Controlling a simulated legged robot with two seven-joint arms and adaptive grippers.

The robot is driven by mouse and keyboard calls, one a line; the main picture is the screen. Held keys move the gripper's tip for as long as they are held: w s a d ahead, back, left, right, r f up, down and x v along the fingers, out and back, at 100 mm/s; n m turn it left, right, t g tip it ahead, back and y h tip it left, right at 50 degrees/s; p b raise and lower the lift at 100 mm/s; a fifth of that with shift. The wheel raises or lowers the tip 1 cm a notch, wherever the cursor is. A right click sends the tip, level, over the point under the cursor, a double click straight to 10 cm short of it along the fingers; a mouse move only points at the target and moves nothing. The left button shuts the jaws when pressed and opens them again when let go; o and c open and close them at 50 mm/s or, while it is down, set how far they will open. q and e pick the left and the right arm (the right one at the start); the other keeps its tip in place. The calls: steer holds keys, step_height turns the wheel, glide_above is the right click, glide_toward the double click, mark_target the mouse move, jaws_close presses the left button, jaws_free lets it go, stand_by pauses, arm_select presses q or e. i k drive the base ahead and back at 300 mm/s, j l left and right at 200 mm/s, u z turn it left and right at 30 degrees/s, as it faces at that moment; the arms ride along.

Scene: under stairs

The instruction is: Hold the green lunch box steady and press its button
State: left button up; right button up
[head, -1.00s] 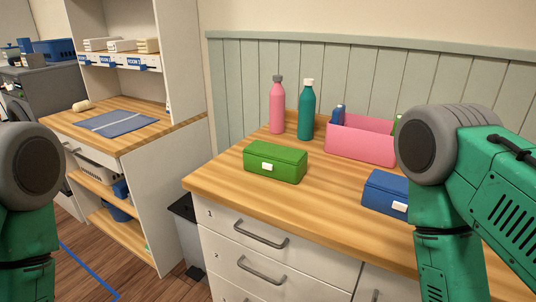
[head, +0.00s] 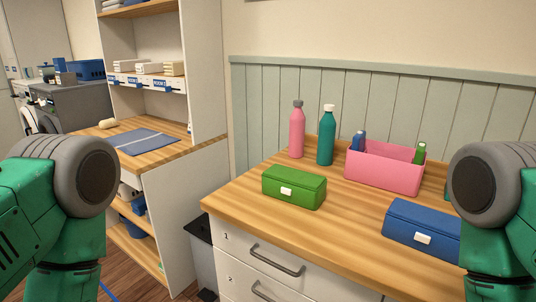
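The green lunch box (head: 294,187) sits closed on the wooden counter, near its left front part. Its button is the small white piece (head: 286,191) on the front face. Nothing touches the box. My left arm shows at the left edge and my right arm at the right edge, both as green and grey links. Neither gripper is in the picture.
A blue lunch box (head: 420,228) with a white button lies to the right. Behind stand a pink bottle (head: 297,132), a teal bottle (head: 326,138) and a pink bin (head: 384,170). A shelf unit with a blue cloth (head: 141,142) stands left.

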mark_target(286, 190)
steer(key=i+j+z, duration=0.1)
steer(key=z, duration=0.4)
steer(key=j+z, duration=0.3)
steer(key=z, duration=0.2)
steer(key=j+z, duration=0.2)
steer(key=z, duration=0.25)
steer(key=j+z, duration=0.25)
steer(key=z, duration=0.25)
